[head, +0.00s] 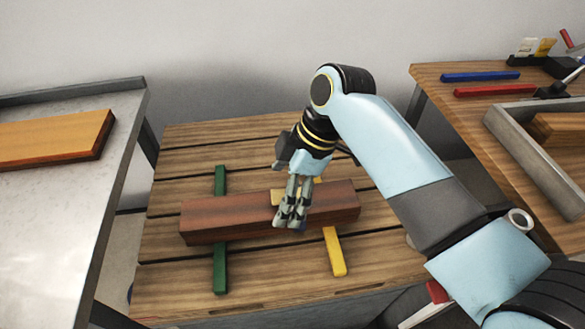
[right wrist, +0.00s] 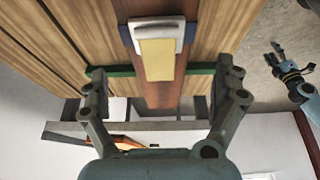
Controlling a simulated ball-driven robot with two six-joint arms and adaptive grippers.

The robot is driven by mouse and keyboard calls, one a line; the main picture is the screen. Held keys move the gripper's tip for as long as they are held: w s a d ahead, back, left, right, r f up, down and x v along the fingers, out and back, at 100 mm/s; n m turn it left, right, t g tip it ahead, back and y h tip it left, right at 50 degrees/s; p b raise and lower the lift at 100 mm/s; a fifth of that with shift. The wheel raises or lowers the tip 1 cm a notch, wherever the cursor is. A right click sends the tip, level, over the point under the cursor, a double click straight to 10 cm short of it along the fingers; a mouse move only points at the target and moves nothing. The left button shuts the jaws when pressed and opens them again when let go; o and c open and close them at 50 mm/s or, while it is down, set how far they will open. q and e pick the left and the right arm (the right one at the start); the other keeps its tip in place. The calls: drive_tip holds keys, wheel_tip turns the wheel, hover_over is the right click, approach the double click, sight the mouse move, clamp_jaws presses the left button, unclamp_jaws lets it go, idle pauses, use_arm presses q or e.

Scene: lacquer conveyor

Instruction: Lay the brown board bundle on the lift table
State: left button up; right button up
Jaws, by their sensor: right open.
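The brown board bundle (head: 225,217) lies across a green strip (head: 220,270) and a yellow strip (head: 334,252) on a slatted wooden table (head: 180,275), which I take to be the lift table. My right gripper (head: 291,217) is just over the bundle's middle, its fingers hiding part of it. In the right wrist view its jaws (right wrist: 166,105) are open, with nothing between the fingertips. There the bundle (right wrist: 158,95) carries a metal clip with a yellow tag (right wrist: 157,60). My left gripper (right wrist: 290,77) shows small at the right of that view; its jaws are unclear.
A grey metal table (head: 60,215) with an orange-brown board (head: 50,138) stands at the left. A wooden bench (head: 440,90) at the right holds a grey-walled tray (head: 530,155), a blue bar (head: 480,76) and a red bar (head: 495,89). The wooden table's front left is clear.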

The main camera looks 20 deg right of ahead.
drive_tip(key=v, duration=0.5)
drive_tip(key=shift+d+r, duration=0.15)
drive_tip(key=shift+r, duration=0.25)
drive_tip(key=shift+s, duration=0.15)
